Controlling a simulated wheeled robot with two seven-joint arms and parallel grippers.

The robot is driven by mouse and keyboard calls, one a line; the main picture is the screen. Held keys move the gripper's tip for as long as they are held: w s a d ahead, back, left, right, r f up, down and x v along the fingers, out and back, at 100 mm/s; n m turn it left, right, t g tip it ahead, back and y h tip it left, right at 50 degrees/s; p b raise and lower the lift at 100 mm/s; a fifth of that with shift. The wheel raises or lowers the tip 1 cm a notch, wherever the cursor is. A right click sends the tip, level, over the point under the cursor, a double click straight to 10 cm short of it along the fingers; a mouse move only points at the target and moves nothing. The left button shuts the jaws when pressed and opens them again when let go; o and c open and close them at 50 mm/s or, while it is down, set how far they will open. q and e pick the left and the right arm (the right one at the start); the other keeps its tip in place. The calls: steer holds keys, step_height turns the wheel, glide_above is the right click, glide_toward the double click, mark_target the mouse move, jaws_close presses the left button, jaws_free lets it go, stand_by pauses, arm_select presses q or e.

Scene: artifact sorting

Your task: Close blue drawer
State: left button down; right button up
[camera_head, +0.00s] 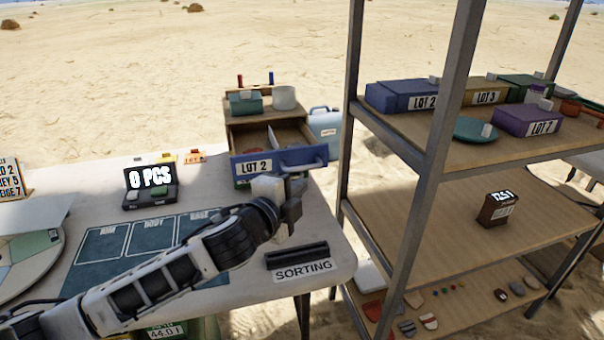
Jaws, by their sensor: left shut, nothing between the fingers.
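The blue drawer (300,158), with a "LOT 2" label on its front, is pulled out of a small wooden cabinet (240,107) at the back right of the table. Its inside shows from above, with a pale thin item in it. My left gripper (291,203) is shut and empty, just in front of and below the drawer front. I cannot tell whether it touches the drawer. Its wrist hides part of the lower cabinet, where a green drawer edge shows. My right gripper is out of view.
A metal-framed shelf (440,145) stands close on the right, bearing labelled boxes. A "SORTING" sign (300,262) lies near the table's right edge. A "0 PCS" display (150,185) and a dark mat (110,243) are left. A white cup (284,97) stands on the cabinet.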

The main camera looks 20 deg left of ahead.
mark_target(311, 168)
arm_select(q)
steer(key=w, duration=0.2)
steer(key=w+f, duration=0.1)
steer(key=w, duration=0.1)
steer(key=w+a, duration=0.1)
steer(key=w, duration=0.1)
steer(key=shift+w+f, duration=0.15)
steer(key=shift+w, duration=0.2)
steer(key=shift+w+a+f, duration=0.15)
steer(key=shift+w+a, duration=0.05)
steer(key=shift+w, duration=0.1)
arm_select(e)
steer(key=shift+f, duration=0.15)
